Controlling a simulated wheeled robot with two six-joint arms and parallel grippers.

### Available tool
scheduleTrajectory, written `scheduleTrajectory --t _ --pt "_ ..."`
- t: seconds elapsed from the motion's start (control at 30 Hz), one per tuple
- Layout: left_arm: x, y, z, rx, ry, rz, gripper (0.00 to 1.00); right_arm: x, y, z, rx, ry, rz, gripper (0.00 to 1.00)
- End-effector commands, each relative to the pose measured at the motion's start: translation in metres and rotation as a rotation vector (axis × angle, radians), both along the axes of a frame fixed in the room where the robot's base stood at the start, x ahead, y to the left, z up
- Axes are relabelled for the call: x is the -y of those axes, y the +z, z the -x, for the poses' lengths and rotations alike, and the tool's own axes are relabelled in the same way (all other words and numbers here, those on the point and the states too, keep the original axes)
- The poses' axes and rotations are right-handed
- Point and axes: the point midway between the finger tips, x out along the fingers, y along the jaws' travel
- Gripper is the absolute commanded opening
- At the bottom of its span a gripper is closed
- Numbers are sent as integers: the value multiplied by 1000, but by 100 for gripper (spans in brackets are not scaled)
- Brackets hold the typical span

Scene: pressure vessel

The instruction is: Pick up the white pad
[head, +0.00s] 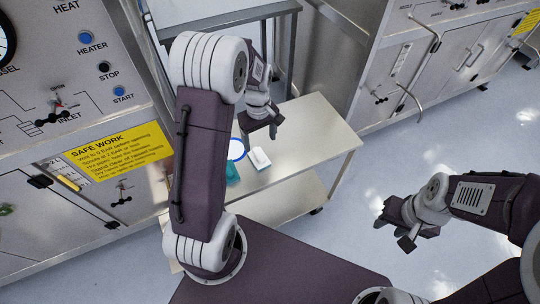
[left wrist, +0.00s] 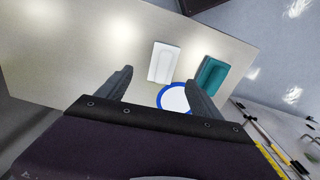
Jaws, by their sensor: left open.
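The white pad (head: 260,158) lies flat on the light metal cart top (head: 310,133). In the left wrist view the white pad (left wrist: 163,63) lies beyond my fingertips, between their lines but nearer the right finger. My left gripper (head: 262,128) is above the cart, just above and behind the pad in the head view. It also shows in the left wrist view (left wrist: 158,80), with its fingers wide apart and nothing between them. My right gripper (head: 405,232) hangs over the floor at the right, away from the cart; its jaw state is unclear.
A blue-rimmed white disc (left wrist: 174,98) lies close to the pad, and a teal block (left wrist: 212,74) lies beside them. The rest of the cart top is mostly bare. A panel with a yellow safety sign (head: 118,150) stands at the left; steel cabinets (head: 440,65) stand behind.

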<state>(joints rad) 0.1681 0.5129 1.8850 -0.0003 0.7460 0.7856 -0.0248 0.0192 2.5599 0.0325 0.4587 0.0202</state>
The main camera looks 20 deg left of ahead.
Motion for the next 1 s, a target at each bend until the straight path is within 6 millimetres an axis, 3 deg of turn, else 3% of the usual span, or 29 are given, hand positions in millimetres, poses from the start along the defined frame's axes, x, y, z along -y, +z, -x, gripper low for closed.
scheduleTrajectory --t 0.23,0.47,0.7,0.97,1.0 --pt "0 -32 1 -1 -3 0 75 0 -2 0 0 0 0 40" --pt "-1 -45 2 -1 -3 0 75 0 -2 0 0 0 0 40" --pt "-4 -85 5 -1 -4 1 75 0 -3 0 0 0 0 40" --pt "-4 -90 4 3 -4 0 75 0 -2 0 0 0 0 40" --pt "-4 -90 4 3 -4 0 70 0 -3 0 0 0 0 40"
